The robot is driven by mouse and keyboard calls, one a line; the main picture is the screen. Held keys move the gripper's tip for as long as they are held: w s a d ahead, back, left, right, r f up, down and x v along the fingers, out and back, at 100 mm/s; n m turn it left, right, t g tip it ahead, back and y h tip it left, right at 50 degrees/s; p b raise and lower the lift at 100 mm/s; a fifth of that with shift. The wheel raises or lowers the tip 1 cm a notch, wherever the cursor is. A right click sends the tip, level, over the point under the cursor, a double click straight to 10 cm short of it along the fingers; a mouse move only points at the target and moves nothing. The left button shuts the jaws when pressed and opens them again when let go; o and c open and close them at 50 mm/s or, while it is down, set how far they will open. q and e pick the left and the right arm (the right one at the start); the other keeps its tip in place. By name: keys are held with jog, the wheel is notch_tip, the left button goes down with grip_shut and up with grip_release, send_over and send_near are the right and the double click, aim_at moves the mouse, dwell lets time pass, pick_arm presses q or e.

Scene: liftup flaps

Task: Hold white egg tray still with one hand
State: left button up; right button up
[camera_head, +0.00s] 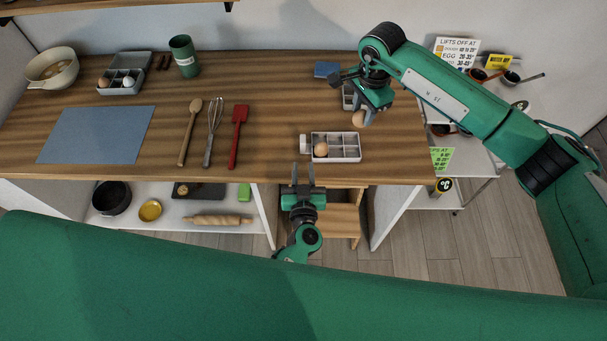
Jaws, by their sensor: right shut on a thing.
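The white egg tray (346,160) lies on the wooden counter near its front edge, right of centre. A brown egg (321,150) sits in a left compartment; the right compartments look empty. My right gripper (361,113) is shut on a brown egg (359,119), behind and right of the tray.
A grey container (348,97) is partly hidden behind my right gripper. A blue mat (97,135), wooden spoon (189,133), whisk (213,132) and red spatula (238,136) lie to the left. Another egg tray (124,90) stands at the back left. The counter between spatula and white tray is clear.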

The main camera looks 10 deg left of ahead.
aim_at(303, 144)
pick_arm(q)
jog(key=w, duration=0.3)
jog(key=w+a, duration=0.1)
jog(key=w, duration=0.3)
jog(key=w+a, duration=0.1)
jog(key=w, duration=0.3)
jog(key=shift+f, duration=0.1)
grip_shut()
